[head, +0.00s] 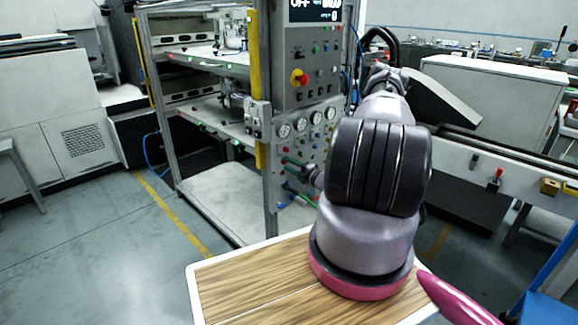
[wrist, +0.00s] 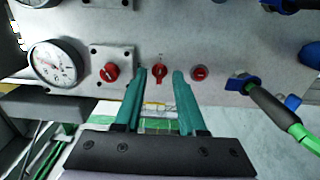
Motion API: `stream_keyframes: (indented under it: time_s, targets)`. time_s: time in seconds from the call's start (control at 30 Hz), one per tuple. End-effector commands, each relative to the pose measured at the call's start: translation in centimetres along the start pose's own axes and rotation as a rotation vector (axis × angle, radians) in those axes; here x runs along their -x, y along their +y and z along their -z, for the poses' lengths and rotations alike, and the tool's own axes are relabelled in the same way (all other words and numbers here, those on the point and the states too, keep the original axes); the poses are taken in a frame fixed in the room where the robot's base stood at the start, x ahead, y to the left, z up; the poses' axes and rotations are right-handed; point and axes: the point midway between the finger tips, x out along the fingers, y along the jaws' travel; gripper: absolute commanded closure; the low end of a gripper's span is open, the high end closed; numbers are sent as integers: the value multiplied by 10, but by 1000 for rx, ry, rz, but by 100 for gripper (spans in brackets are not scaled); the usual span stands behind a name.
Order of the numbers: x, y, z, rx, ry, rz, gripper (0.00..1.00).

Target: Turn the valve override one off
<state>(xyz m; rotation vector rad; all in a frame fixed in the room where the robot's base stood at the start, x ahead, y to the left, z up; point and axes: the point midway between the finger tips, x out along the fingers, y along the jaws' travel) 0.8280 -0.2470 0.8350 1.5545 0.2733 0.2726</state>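In the wrist view, a red rotary knob (wrist: 159,73) on the grey panel sits between the fingertips of my gripper (wrist: 159,80). The teal fingers are spread, with a gap visible on both sides of the knob. A second red knob (wrist: 110,72) on a raised square plate is left of the fingers, and a third, rounder red control (wrist: 199,73) is to the right. I cannot read their labels, so I cannot tell which is valve override one. In the head view, my arm hides part of the panel (head: 283,128) and my gripper's contact area.
A gauge (wrist: 55,62) is left of the knobs. In the head view, a yellow post (head: 255,60) stands at the panel's left edge. Open floor (head: 110,220) lies left.

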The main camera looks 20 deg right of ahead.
Motion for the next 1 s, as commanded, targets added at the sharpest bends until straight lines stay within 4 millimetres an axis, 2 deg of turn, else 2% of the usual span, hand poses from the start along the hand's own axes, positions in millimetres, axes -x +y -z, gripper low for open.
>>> stream_keyframes:
  time_s: [0.3,0.33,0.4,0.43,0.77,1.0]
  targets:
    - [-4,0,0,1,0,0,60]
    - [-4,0,0,1,1,0,64]
    - [-4,0,0,1,1,0,91]
    - [-4,0,0,1,1,0,100]
    - [-4,0,0,14,1,0,100]
    - [-4,0,0,107,1,1,100]
